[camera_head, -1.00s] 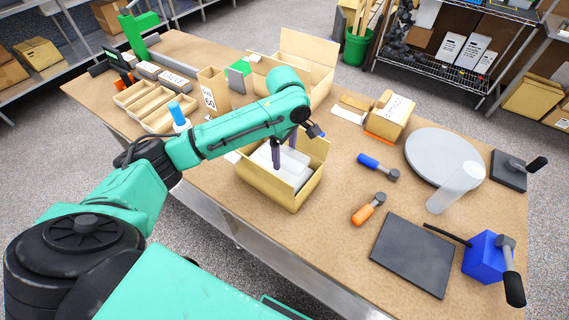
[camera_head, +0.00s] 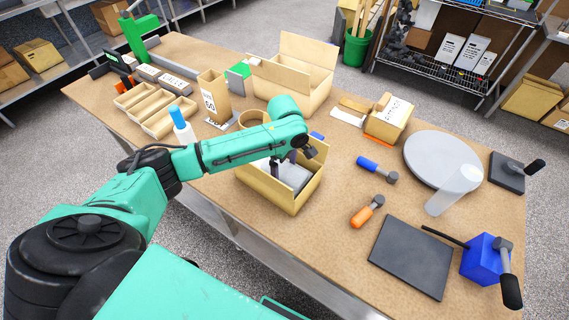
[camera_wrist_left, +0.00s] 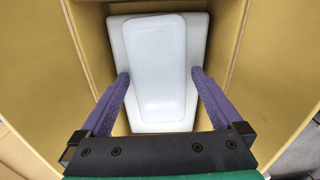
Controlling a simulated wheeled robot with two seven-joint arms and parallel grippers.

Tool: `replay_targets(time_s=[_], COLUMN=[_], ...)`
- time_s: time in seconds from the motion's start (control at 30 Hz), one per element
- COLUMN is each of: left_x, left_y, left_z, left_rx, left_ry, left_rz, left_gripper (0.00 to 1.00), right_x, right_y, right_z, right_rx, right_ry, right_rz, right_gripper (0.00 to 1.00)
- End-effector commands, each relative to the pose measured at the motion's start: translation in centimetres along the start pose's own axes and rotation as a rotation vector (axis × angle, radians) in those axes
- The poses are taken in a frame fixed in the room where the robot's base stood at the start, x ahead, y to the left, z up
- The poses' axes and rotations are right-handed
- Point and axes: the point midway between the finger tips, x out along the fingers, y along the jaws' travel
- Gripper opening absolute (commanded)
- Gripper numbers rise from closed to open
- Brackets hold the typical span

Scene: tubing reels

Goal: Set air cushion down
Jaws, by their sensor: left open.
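An open cardboard box (camera_head: 283,198) stands on the bench, and its walls (camera_wrist_left: 240,75) surround the wrist view. In the wrist view a pale, rounded air cushion (camera_wrist_left: 157,60) lies inside the box. A wider white piece (camera_wrist_left: 198,35), perhaps another cushion, lies under it. My left gripper (camera_wrist_left: 160,90) points down into the box, its purple fingers apart on either side of the narrower cushion. A small gap seems to show at each finger, though contact is hard to judge. In the head view my left gripper (camera_head: 284,163) partly hides the box contents. My right gripper is not in view.
A larger open carton (camera_head: 305,80) stands behind. To the right are a blue-handled tool (camera_head: 372,168), an orange-handled tool (camera_head: 366,212), a round grey disc (camera_head: 440,160) and a dark flat plate (camera_head: 410,256). Wooden bins (camera_head: 155,110) stand at the left.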

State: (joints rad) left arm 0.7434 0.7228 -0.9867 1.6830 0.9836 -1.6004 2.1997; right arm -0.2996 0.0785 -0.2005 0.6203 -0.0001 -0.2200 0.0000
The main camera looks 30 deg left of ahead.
Motion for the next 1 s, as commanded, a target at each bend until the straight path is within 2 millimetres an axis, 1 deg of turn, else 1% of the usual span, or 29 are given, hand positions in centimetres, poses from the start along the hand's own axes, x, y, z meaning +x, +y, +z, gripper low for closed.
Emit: replay_targets(time_s=[0.07,0.17,0.3,0.4,0.5,0.63,1.0], left_x=[-0.8,-2.9,-6.8,-9.4,-11.1,-12.0,-12.0], left_y=[0.1,0.2,0.2,0.1,0.1,0.1,0.1], left_z=[0.0,0.0,0.1,0.0,0.1,0.0,0.0], left_rx=[-0.001,0.000,0.000,0.000,0.000,0.000,-0.001], left_ry=[-0.002,-0.001,-0.003,-0.001,-0.002,-0.001,-0.001], left_rz=[0.004,0.007,0.007,0.005,0.002,0.001,0.000], left_gripper=[1.00,1.00,1.00,1.00,1.00,1.00,1.00], right_x=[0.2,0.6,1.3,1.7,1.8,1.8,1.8], right_y=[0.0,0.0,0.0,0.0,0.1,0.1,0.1], right_z=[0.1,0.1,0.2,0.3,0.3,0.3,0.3], right_rx=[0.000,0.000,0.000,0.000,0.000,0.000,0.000], right_ry=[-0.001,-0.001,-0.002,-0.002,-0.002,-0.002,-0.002], right_rz=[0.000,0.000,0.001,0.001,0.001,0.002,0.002], right_gripper=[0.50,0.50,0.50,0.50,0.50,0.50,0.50])
